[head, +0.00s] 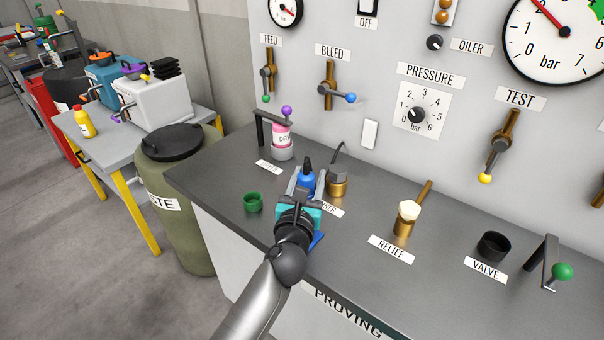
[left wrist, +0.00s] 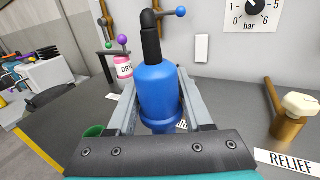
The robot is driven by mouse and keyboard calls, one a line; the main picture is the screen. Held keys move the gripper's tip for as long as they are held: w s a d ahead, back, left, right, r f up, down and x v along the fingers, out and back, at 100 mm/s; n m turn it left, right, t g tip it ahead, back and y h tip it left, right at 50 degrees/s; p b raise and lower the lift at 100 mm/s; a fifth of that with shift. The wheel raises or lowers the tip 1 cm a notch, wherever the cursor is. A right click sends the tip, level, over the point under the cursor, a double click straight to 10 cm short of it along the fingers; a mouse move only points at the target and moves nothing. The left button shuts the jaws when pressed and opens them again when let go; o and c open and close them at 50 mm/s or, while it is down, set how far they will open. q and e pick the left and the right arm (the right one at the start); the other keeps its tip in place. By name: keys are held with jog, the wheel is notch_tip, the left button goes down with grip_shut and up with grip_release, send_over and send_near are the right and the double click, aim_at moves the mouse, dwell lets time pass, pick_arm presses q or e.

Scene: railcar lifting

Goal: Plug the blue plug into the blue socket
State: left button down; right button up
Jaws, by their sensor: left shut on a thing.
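My left gripper (head: 305,193) is shut on the blue plug (head: 306,183), above the dark counter. In the left wrist view the plug (left wrist: 158,88) stands upright between the two grey fingers, with its black top and cable end pointing up. Its lower end is hidden by the gripper body. A small flat blue piece (head: 317,240) shows beside the gripper over the counter; I cannot tell whether it is the blue socket. No socket opening is visible. My right gripper is not in view.
A green cup (head: 253,202) stands left of the gripper. A brass fitting with a grey lead (head: 338,186) is close on the right. The relief valve (head: 407,219) and black cup (head: 493,246) stand further right.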

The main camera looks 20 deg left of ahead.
pick_arm(q)
jog(key=shift+r, duration=0.1)
notch_tip(320, 180, down, 6)
jog(key=b, duration=0.5)
dwell(0.6)
jog(key=shift+p, duration=0.45)
dwell(1.0)
jog(key=shift+f+b, duration=1.9)
jog(key=shift+f, duration=0.1)
jog(key=shift+c, duration=1.1)
grip_release()
jog(key=shift+s, duration=0.1)
